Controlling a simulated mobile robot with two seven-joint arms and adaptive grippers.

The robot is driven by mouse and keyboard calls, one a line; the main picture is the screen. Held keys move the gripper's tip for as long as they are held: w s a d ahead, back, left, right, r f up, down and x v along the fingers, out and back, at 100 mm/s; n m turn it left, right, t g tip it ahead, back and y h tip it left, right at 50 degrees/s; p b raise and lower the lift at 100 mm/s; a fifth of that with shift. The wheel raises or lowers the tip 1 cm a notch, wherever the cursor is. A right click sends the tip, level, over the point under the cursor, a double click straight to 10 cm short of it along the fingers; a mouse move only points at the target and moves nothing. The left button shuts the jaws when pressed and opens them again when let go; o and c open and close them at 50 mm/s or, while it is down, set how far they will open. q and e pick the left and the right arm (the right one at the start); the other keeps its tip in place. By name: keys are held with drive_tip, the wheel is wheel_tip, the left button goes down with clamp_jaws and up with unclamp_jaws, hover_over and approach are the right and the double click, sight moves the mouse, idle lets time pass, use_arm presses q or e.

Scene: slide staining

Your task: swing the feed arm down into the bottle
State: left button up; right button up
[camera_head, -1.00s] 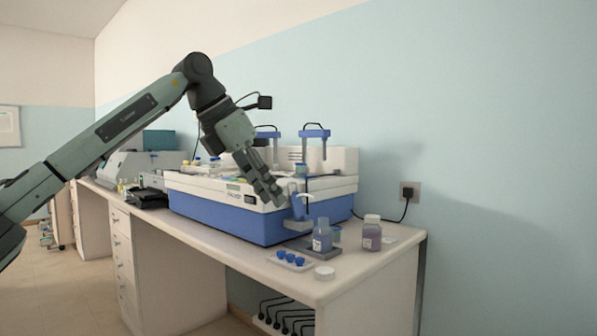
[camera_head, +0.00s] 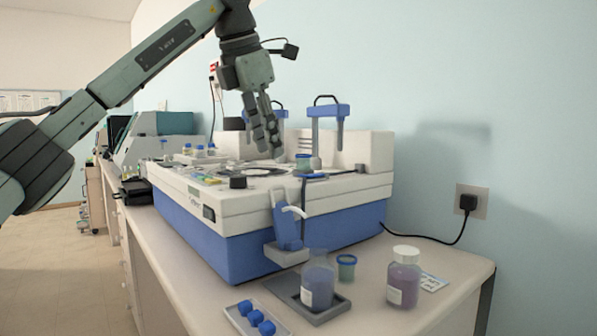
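The stainer (camera_head: 235,240) is a white and blue bench machine. A blue feed arm (camera_head: 287,228) with a white curved tube (camera_head: 293,211) stands roughly upright at its front right corner. The bottle (camera_head: 318,288), clear with bluish liquid and a white label, stands open in a grey holder (camera_head: 336,309) just below and in front of the feed arm. The tube end appears above and apart from the bottle mouth. My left gripper (camera_head: 272,152) points down over the stainer's top, up and behind the feed arm, with nothing visible in it; its finger gap is unclear. My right gripper is out of view.
A purple bottle (camera_head: 404,279) with a white cap and a small blue-rimmed jar (camera_head: 346,267) stand right of the holder. A white tray (camera_head: 239,322) with blue caps lies left. A blue stand (camera_head: 328,111) rises from the stainer. A cable runs to the wall socket (camera_head: 471,201).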

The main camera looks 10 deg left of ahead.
use_arm(q)
hover_over(278, 202)
wheel_tip(278, 202, down, 6)
drive_tip(key=shift+s+a, duration=0.1)
drive_tip(key=shift+a, duration=0.05)
drive_tip(key=shift+w+f, duration=0.2)
drive_tip(key=shift+f, duration=0.15)
drive_tip(key=shift+c, duration=1.3)
clamp_jaws()
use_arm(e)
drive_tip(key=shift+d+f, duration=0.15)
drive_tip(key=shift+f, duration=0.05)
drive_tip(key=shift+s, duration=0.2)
